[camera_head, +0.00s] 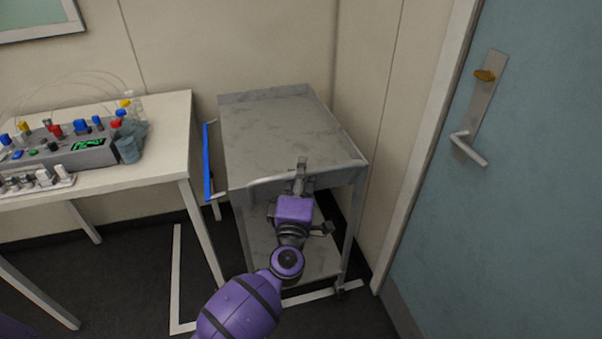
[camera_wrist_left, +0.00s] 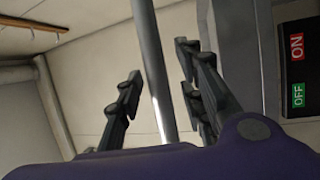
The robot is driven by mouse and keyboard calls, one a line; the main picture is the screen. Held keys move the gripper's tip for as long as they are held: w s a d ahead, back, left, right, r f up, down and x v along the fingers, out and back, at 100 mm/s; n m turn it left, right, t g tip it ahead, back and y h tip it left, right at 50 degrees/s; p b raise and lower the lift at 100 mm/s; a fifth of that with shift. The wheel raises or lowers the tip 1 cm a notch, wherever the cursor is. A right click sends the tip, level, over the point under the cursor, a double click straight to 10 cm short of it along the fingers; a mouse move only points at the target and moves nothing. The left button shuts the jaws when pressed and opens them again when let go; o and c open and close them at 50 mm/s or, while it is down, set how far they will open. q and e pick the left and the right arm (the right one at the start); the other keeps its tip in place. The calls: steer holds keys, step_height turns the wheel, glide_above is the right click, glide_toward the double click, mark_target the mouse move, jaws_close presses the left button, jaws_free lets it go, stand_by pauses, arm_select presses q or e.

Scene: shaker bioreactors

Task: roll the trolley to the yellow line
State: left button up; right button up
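The grey trolley (camera_head: 280,125) stands against the back wall, between the white table and the door. It has a flat upper tray and a lower shelf, with a handle bar (camera_head: 265,181) along its near edge. My left gripper (camera_head: 300,172) is at this near edge. In the left wrist view its two fingers (camera_wrist_left: 162,90) are apart, with a grey bar (camera_wrist_left: 150,60) passing between them; gaps show beside the bar. No yellow line shows; the floor lines (camera_head: 176,270) around the trolley look pale white. My right gripper is out of view.
A white table (camera_head: 150,165) with a control unit and bottles stands left of the trolley. A blue bar (camera_head: 208,160) is at the trolley's left side. A blue-grey door (camera_head: 530,200) is at right. A grey box with ON and OFF labels (camera_wrist_left: 297,70) shows in the wrist view.

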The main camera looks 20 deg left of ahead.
arm_select(q)
jaws_close()
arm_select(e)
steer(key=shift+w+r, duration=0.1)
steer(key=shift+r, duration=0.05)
